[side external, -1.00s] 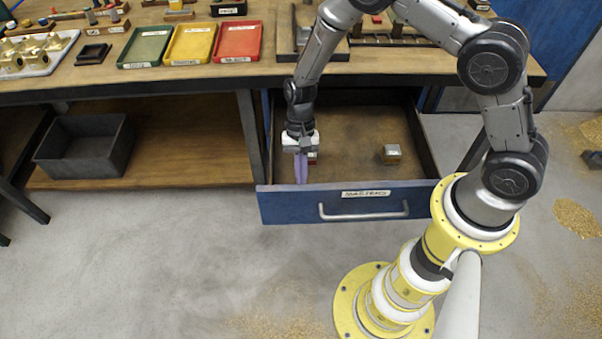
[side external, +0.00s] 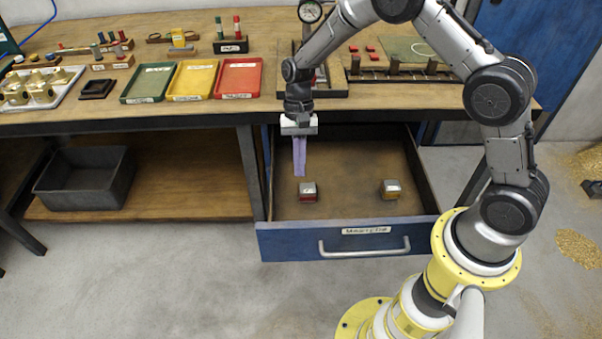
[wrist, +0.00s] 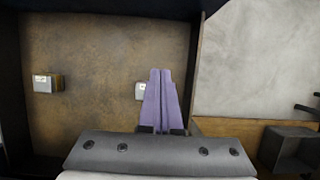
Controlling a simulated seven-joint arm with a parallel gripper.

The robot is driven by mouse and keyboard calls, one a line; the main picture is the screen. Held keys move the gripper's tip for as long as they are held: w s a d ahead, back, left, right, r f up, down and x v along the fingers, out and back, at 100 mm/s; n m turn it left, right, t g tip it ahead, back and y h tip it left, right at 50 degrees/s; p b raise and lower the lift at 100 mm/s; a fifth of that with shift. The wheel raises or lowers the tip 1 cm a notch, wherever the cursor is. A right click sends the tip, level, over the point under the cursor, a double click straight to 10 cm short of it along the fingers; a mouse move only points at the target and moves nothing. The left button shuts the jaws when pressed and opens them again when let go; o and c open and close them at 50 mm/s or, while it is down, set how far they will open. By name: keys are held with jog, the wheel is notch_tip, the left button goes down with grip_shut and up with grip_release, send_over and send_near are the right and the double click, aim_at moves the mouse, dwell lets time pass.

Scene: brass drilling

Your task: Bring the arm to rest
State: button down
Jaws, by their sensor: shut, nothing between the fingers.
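My gripper (side external: 300,174) hangs fingers-down above the left part of the open drawer. Its purple fingers are shut together with nothing between them; they also show in the wrist view (wrist: 161,74). In the side view a small block with a red lower part (side external: 308,192) sits on the drawer floor, just below and right of the fingertips and apart from them. In the wrist view that block (wrist: 139,91) is partly hidden behind the fingers.
The blue drawer front (side external: 346,240) stands pulled out under the bench. A second, brass-coloured block (side external: 390,190) sits in the drawer at the right. Green, yellow and red trays (side external: 240,78) lie on the bench top. A grey bin (side external: 84,180) stands on the lower shelf.

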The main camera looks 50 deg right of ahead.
jog(key=s+d+r+n+t, duration=0.1)
jog(key=s+r+t, duration=0.2)
jog(key=r, duration=0.8)
jog(key=s+d+r+n+t, duration=0.1)
jog(key=s+r+t, duration=0.1)
jog(key=r, duration=1)
jog(key=s+d+n+t+h, duration=0.1)
jog(key=s+d+n+t, duration=0.1)
jog(key=s, duration=0.8)
jog(key=s+d+r+n+t+h, duration=0.1)
jog(key=s+d+n+h, duration=0.1)
jog(key=s+n, duration=0.3)
jog(key=s, duration=0.4)
jog(key=shift+s+r+t, duration=0.15)
jog(key=shift+s+t, duration=0.2)
jog(key=shift+t, duration=0.05)
